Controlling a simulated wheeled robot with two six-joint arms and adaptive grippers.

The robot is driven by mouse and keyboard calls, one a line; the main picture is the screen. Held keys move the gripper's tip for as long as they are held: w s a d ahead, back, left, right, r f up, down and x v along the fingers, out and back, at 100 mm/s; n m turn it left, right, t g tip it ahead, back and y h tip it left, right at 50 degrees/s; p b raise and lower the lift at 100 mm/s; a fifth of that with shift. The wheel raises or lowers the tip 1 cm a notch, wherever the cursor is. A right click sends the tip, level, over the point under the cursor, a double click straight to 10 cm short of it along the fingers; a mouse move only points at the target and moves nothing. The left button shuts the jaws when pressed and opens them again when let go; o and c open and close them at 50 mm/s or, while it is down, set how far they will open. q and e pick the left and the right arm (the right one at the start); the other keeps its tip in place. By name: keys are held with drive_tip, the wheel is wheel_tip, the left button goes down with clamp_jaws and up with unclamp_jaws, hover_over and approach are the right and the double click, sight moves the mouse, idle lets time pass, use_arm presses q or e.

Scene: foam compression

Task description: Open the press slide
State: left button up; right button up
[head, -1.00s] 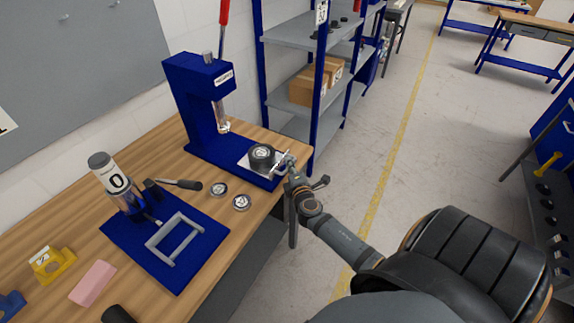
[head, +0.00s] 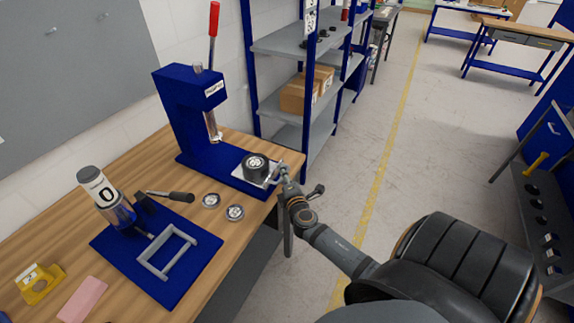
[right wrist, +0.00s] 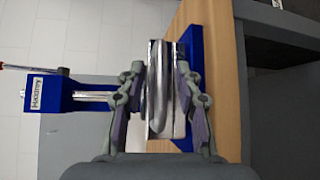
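The blue press (head: 195,125) stands at the back of the wooden bench. Its red lever (head: 214,20) points up and its metal ram (head: 211,124) hangs above the base. The metal slide plate (head: 244,165) lies at the front end of the base, carrying a round dark piece (head: 256,168), out in front of the ram. My right gripper (head: 281,174) is at the slide's front handle. In the right wrist view, the open fingers (right wrist: 161,85) stand on both sides of the looped metal handle (right wrist: 158,105); contact is hard to judge. My left gripper is not in view.
Two small discs (head: 234,212) lie between. Blue-grey shelving (head: 290,42) stands behind.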

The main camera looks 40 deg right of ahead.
drive_tip(key=v, duration=1.1)
drive_tip(key=shift+s+f, duration=0.15)
drive_tip(key=s+d+f+m+g+y, duration=0.1)
drive_tip(key=s+f+m+g, duration=0.25)
drive_tip(key=f, duration=0.95)
drive_tip(key=s+f+m+g+y, duration=0.1)
drive_tip(key=s+f+m+g, duration=0.3)
drive_tip(key=f, duration=1)
drive_tip(key=s+a+f+m+g+y, duration=0.1)
drive_tip(key=s+a+f+m+g, duration=0.2)
drive_tip(key=s+f, duration=0.6)
drive_tip(key=s+a+f+m+g+y, duration=0.2)
drive_tip(key=s+f, duration=0.8)
drive_tip(key=s, duration=0.6)
drive_tip(key=a+m+g, duration=0.1)
drive_tip(key=a+m, duration=0.1)
drive_tip(key=a, duration=0.1)
drive_tip(key=shift+s+f+y, duration=0.25)
drive_tip(key=shift+s+y, duration=0.05)
drive_tip(key=shift+s, duration=0.1)
